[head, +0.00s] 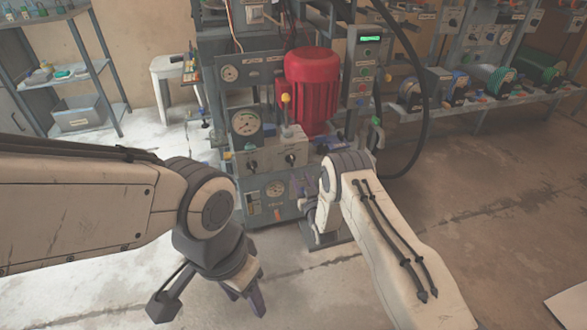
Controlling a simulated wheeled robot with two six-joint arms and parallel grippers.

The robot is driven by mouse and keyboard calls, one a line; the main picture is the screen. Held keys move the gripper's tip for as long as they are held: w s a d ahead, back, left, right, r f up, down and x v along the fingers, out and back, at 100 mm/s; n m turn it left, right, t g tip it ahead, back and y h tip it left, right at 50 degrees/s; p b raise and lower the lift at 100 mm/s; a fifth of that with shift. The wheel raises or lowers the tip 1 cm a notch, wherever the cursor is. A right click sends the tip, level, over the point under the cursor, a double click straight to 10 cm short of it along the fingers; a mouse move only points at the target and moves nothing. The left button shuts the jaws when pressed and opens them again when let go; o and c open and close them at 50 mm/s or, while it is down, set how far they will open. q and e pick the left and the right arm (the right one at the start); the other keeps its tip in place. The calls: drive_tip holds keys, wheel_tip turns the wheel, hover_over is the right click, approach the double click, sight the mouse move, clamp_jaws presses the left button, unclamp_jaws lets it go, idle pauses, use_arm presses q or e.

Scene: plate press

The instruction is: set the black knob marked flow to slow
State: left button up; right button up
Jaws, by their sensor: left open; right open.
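Two black knobs sit side by side on grey boxes at the front of the press: a left knob (253,166) and a right knob (290,159). Their labels are too small to read, so I cannot tell which one is marked flow or where its pointer is set. My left gripper (246,299) is open and empty, low in front of the press and well below the knobs. My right gripper (305,189) is just below and right of the right knob, in front of the lower panel. Its fingers are partly hidden by my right arm. No contact with a knob shows.
A red motor (312,88) stands above the knobs, with a round gauge (246,122) and a yellow-topped lever (286,107) close by. A control box (364,65) and a black hose (424,110) are at right. The floor ahead of the press is clear.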

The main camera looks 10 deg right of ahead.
sight(292, 161)
drive_tip(key=w+b, duration=0.1)
drive_tip(key=w, duration=0.2)
drive_tip(key=w+a+b, duration=0.1)
drive_tip(key=w+b, duration=0.1)
drive_tip(key=w, duration=0.2)
drive_tip(key=shift+w+a+f, duration=0.15)
drive_tip(key=shift+a, duration=0.05)
drive_tip(key=shift+w+a, duration=0.1)
drive_tip(key=shift+w, duration=0.6)
clamp_jaws()
